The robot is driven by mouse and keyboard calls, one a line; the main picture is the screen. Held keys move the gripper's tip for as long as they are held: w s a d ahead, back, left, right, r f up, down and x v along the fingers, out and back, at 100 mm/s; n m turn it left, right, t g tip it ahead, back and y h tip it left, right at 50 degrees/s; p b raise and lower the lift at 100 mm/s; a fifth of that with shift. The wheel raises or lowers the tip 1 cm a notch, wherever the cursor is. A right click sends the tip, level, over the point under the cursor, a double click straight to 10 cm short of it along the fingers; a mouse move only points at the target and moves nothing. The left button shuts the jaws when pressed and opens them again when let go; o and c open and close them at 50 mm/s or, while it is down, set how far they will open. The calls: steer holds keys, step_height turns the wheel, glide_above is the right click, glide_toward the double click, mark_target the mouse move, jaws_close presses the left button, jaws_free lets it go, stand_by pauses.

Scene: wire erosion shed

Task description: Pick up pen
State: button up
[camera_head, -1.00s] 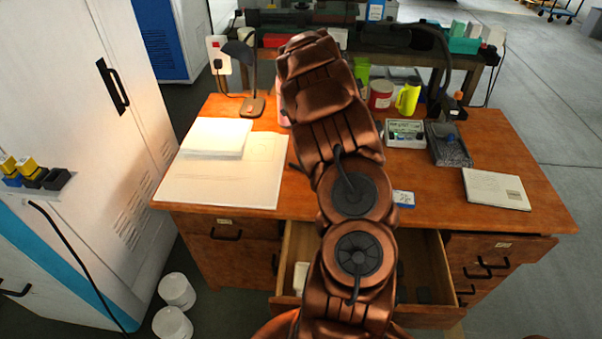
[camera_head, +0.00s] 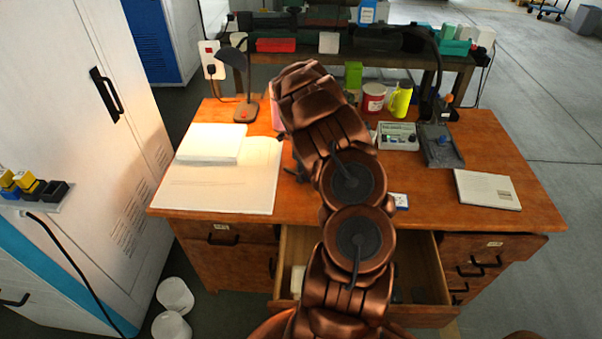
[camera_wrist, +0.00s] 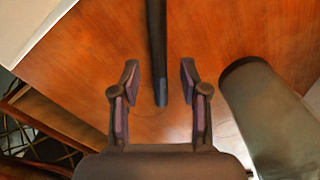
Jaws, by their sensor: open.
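In the wrist view a dark, slim rod that looks like the pen (camera_wrist: 157,40) runs from the top edge down to about mid-frame, over the wooden desk top. My gripper (camera_wrist: 159,80) is open, with one finger on each side of the pen's near end. Gaps show between the pen and both fingers, so it is not gripped. I cannot tell the height of the fingers above the desk. In the head view my arm hides the pen and most of the gripper.
A grey-green cylinder (camera_wrist: 270,115) lies close to the right finger. White paper (camera_head: 215,190) covers the desk's left side. A drawer (camera_head: 420,265) stands open below the front edge. A lamp (camera_head: 246,108) and a yellow bottle (camera_head: 400,100) stand farther back.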

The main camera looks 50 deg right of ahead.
steer(key=shift+f, duration=0.2)
jaws_close()
stand_by(0.3)
steer(key=shift+r, duration=0.15)
